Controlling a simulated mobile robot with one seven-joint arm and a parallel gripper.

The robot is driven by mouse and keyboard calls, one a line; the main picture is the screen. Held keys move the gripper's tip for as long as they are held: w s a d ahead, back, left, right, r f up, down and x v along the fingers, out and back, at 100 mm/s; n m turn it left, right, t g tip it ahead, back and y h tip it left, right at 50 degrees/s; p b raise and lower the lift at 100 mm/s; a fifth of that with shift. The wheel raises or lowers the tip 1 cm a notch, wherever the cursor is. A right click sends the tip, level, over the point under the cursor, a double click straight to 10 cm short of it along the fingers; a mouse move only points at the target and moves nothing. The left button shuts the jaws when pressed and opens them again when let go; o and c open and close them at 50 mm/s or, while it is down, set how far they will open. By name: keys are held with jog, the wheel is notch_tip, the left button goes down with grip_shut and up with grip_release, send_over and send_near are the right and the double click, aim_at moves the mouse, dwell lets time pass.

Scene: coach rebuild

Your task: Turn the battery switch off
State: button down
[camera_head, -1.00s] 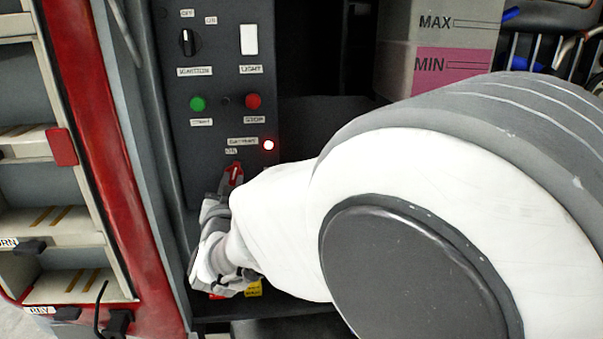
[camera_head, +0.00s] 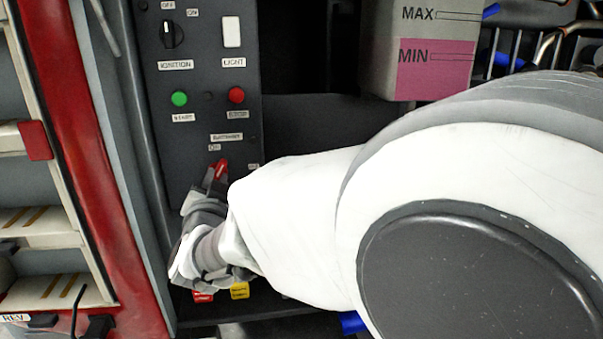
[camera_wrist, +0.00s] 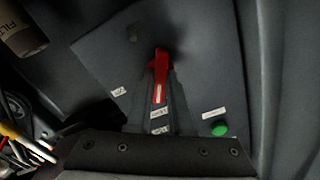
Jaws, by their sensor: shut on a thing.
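The battery switch is a red handle (camera_head: 221,168) with a white stripe, low on the dark control panel under the BATTERY label (camera_head: 227,137). My gripper (camera_head: 214,180) is shut on it, coming from below. In the wrist view the red handle (camera_wrist: 161,70) lies between my two fingers (camera_wrist: 161,85) and sticks out past their tips. Part of the handle and its mount are hidden by the fingers. No lit lamp shows beside the BATTERY label.
Above on the panel are the ignition knob (camera_head: 172,35), light switch (camera_head: 232,32), green start button (camera_head: 179,98) and red stop button (camera_head: 236,95). A red post (camera_head: 95,170) stands left. A MAX/MIN tank (camera_head: 420,50) is upper right.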

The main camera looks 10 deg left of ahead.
jog(key=shift+f+m+b, duration=0.15)
jog(key=shift+m+b, duration=2.25)
jog(key=shift+b, duration=0.3)
jog(key=shift+m, duration=1.7)
jog(key=m, duration=0.3)
jog(key=shift+m, duration=0.3)
jog(key=c, duration=0.6)
grip_release()
jog(key=shift+c, duration=0.2)
